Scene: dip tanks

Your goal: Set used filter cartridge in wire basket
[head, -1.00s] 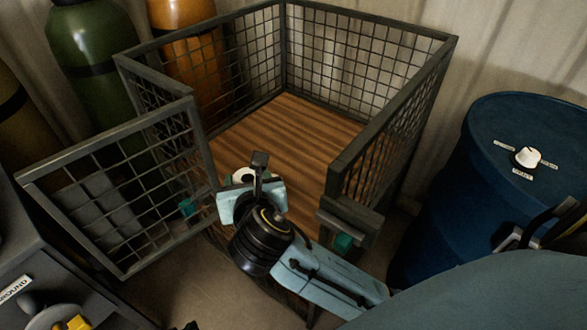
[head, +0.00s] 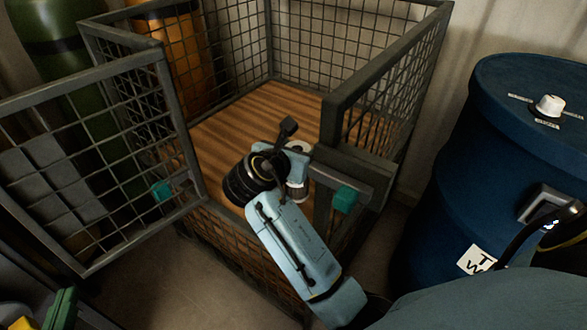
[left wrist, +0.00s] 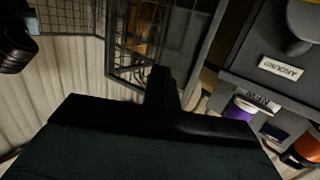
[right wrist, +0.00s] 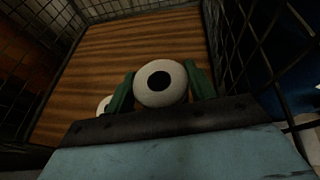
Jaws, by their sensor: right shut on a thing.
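The wire basket (head: 345,95) has grey mesh walls, a wooden slatted floor (head: 235,122) and its front gate (head: 165,110) swung open to the left. My right gripper (right wrist: 160,88) is shut on the used filter cartridge (right wrist: 150,98), with green fingers on both sides of its white end with a dark hole. In the head view the cartridge (head: 298,188) is partly hidden by my wrist, at the basket's open front. Whether it touches the floor, I cannot tell. My left gripper (left wrist: 163,88) is dark in its wrist view, its fingers together with nothing visible between them.
Another white round thing (right wrist: 103,104) shows beside my right gripper, partly hidden. A blue drum (head: 500,150) stands right of the basket. Green (head: 55,30) and orange (head: 175,60) cylinders stand behind the left. The basket floor's back is clear.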

